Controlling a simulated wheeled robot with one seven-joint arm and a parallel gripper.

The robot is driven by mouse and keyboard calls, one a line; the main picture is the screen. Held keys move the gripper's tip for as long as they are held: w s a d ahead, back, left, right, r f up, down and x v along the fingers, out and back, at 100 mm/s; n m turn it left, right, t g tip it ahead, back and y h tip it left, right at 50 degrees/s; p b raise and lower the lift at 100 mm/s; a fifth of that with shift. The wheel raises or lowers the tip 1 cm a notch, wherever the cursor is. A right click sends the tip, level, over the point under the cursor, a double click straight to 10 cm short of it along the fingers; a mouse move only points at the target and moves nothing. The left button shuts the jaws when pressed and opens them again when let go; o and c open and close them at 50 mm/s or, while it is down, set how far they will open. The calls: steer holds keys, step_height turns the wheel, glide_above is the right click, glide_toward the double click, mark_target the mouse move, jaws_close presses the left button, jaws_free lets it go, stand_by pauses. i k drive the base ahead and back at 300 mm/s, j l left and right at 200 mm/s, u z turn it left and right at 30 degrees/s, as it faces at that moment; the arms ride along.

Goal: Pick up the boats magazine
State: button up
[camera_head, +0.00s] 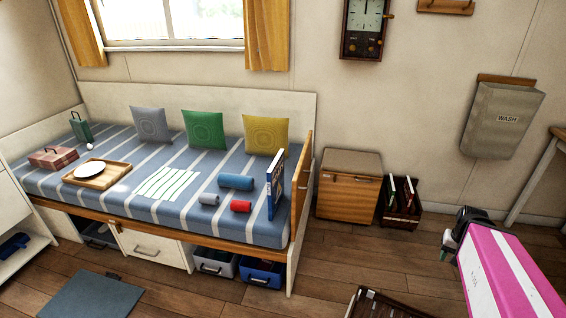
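I cannot read any title well enough to pick out the boats magazine. A thin blue-and-white book or magazine (275,184) stands upright at the right end of the bed, beside the wooden end board. A dark wooden rack (401,218) on the floor holds a few thin upright items with red and green on them (408,191). My gripper (451,247) is at the lower right, in front of the pink-and-white arm and apart from both. Its fingers are small and dark, and I cannot see whether they are open.
The bed (130,206) holds cushions, rolls, a tray with a plate (90,170) and a pink case. A wooden cabinet (348,194) stands between bed and rack. A dark slatted item (385,303) lies on the floor at the bottom. Floor before the cabinet is clear.

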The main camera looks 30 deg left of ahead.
mark_target(275, 172)
steer(key=i+l+u, duration=0.2)
steer(key=i+u, duration=0.2)
steer(key=i+l+u, duration=0.85)
steer(key=i, duration=0.15)
steer(key=i+l+u, duration=0.3)
steer(key=l+u, duration=0.15)
steer(key=l, duration=0.15)
steer(key=u, duration=1.45)
